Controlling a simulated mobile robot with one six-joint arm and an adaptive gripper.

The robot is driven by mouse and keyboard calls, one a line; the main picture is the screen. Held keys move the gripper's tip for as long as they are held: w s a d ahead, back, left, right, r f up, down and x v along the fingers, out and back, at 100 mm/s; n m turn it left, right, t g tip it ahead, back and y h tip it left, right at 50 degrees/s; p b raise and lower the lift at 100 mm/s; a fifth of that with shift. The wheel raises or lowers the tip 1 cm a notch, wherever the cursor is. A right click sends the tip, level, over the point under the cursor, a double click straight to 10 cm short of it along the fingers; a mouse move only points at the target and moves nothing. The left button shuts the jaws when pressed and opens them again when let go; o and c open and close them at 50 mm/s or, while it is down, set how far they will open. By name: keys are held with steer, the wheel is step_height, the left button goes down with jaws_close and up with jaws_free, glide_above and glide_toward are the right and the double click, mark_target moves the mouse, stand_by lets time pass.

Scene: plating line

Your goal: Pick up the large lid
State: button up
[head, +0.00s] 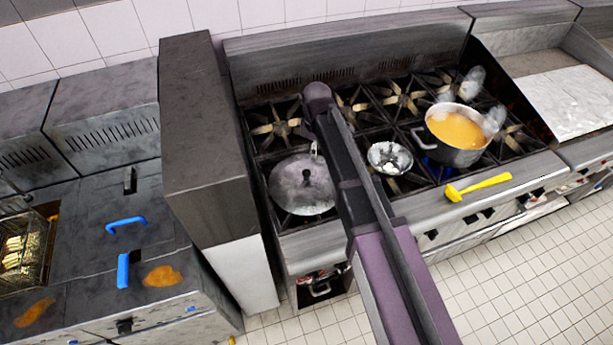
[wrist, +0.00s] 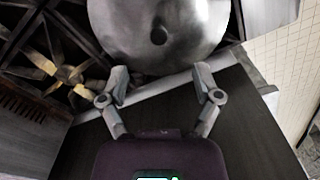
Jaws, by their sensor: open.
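The large lid (head: 302,187) is a round grey metal lid with a small knob. It lies flat at the front left of the stove in the head view. In the wrist view the lid (wrist: 160,20) fills the top middle, with its dark knob showing. My gripper (wrist: 161,78) is open and empty. Its two fingers are spread apart just below the near rim of the lid in that picture; I cannot tell whether they touch it. In the head view my arm passes just right of the lid, and the gripper's fingers are not clear there.
A pot of orange soup (head: 457,135) steams on the right burners. A small metal bowl or lid (head: 390,158) sits right of my arm. A yellow utensil (head: 478,186) lies on the stove's front edge. A tall dark cabinet (head: 203,130) stands close left of the lid.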

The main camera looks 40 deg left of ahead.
mark_target(306, 172)
steer(key=a, duration=0.1)
steer(key=s+a+r+n, duration=0.1)
steer(key=shift+s+a, duration=0.2)
steer(key=shift+a, duration=0.15)
steer(key=shift+f, duration=0.15)
step_height(306, 172, down, 8)
steer(key=b, duration=0.8)
steer(key=shift+f, duration=0.25)
steer(key=shift+w+f+b, duration=0.15)
steer(key=shift+f+b, duration=1.15)
steer(key=shift+b, duration=0.05)
steer(key=shift+w+f+b, duration=0.1)
steer(key=shift+f+b, duration=1.2)
steer(key=shift+b, duration=0.05)
